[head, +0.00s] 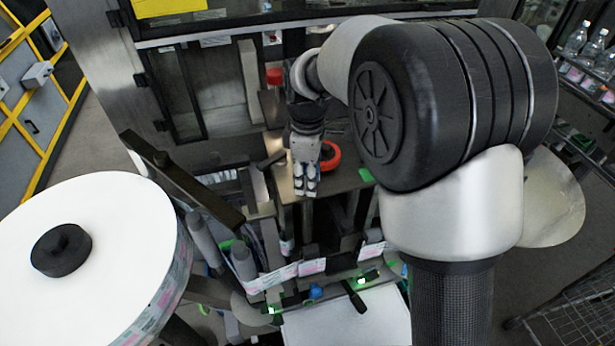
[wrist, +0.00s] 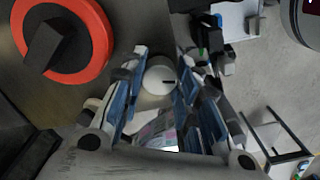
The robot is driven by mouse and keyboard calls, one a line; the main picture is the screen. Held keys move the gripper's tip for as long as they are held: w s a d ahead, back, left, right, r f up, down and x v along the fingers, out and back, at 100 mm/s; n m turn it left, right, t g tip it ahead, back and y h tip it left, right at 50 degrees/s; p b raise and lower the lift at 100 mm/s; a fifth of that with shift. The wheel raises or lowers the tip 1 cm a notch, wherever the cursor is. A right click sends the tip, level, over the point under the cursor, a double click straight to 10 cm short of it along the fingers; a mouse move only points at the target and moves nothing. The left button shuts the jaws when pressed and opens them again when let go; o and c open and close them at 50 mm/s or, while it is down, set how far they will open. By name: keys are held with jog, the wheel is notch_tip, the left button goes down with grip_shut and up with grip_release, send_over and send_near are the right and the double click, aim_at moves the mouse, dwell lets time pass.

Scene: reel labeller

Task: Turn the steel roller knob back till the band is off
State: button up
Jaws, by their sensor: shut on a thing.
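The steel roller knob (wrist: 158,80) is a pale round cap with a dark line on its face, seen in the wrist view between my fingers. My gripper (wrist: 160,62) is shut on it, with a blue-padded finger at each side. In the head view my gripper (head: 305,190) points down over the machine and hides the knob. A printed band (wrist: 160,132) shows between the fingers in the wrist view. In the head view, a printed label strip (head: 312,267) runs across the rollers; whether it is the same band I cannot tell.
A red ring with a black bar (wrist: 95,38) lies close beside my gripper; it also shows in the head view (head: 332,154). A big white reel (head: 110,225) stands at the left, near grey posts (head: 243,262). Bottles (head: 592,48) stand on a shelf at the right.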

jog(key=shift+n, duration=1)
jog(key=o, duration=1.1)
jog(key=shift+r, duration=0.1)
notch_tip(320, 180, up, 12)
jog(key=shift+f, duration=0.1)
